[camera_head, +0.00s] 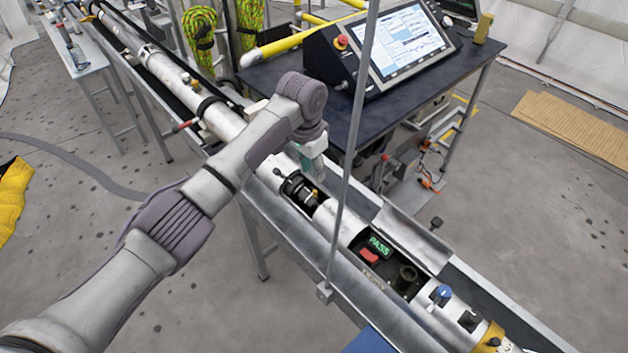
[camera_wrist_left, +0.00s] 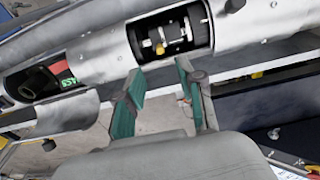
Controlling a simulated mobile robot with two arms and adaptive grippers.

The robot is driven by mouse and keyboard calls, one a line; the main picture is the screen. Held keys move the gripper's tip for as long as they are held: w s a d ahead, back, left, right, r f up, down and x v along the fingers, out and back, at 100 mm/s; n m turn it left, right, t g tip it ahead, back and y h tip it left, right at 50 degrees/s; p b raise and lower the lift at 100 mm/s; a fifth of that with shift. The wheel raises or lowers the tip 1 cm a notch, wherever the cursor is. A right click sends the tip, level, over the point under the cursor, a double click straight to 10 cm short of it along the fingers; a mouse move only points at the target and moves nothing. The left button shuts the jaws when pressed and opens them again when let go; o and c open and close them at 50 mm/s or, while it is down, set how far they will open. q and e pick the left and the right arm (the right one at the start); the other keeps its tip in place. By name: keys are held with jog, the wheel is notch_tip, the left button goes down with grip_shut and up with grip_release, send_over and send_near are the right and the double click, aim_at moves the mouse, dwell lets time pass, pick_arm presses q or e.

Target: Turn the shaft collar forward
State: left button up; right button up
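The shaft collar sits on the dark shaft assembly (camera_head: 303,193) inside a cut-out of the long silver tube (camera_head: 345,231). In the left wrist view the cut-out shows a black cylinder (camera_wrist_left: 180,35) with a small pale, brass-coloured piece (camera_wrist_left: 158,47) on it; I cannot tell exactly which part is the collar. My left gripper (camera_head: 316,166) is above the tube beside this cut-out. In the left wrist view its two green fingers (camera_wrist_left: 160,76) are apart with nothing between them, just short of the cut-out's near edge. My right gripper is not in view.
A second opening holds a green PASS display (camera_head: 380,246) and a red block (camera_head: 369,257). A thin grey post (camera_head: 350,165) rises in front of the tube. A dark table (camera_head: 290,82) with a screen console (camera_head: 405,42) stands behind. A metal trough (camera_head: 285,232) supports the tube.

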pick_arm(q)
jog(key=shift+s+a+r, duration=0.1)
jog(key=shift+r, duration=1)
jog(key=shift+s+a+r, duration=0.1)
jog(key=shift+r, duration=0.95)
